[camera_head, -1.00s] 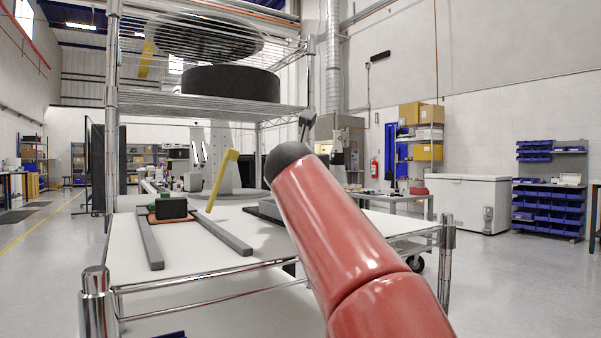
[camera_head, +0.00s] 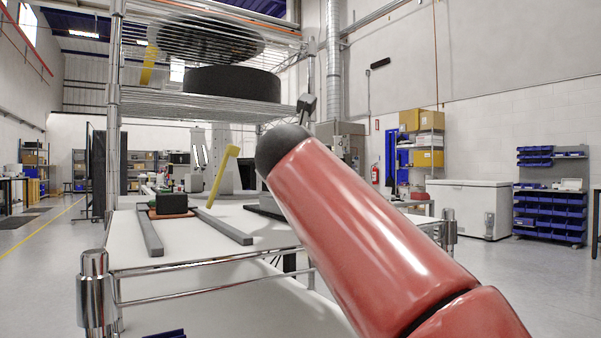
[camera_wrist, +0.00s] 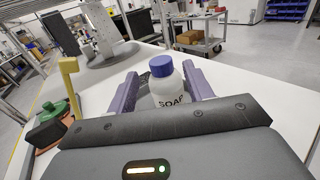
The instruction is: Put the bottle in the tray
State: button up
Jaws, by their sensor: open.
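A white bottle (camera_wrist: 168,92) with a blue cap and the word SOAP stands upright on the white table in the wrist view. My gripper (camera_wrist: 160,72) is open, with its purple fingers to the left and right of the bottle. Gaps seem to remain beside the bottle, but I cannot tell whether either finger touches it. Its lower part is hidden by the gripper body. In the head view my red arm hides the bottle and gripper. I cannot make out a clear tray in either view.
On the white shelf table (camera_head: 190,251) lie grey bars (camera_head: 149,235), a yellow upright piece (camera_head: 222,176) and a black block (camera_head: 171,204) on a reddish base. A wire shelf (camera_head: 205,99) with a dark round object hangs above. Chrome posts (camera_head: 95,290) stand at the corners.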

jog(key=shift+s+b, duration=0.5)
jog(key=shift+s, duration=2.15)
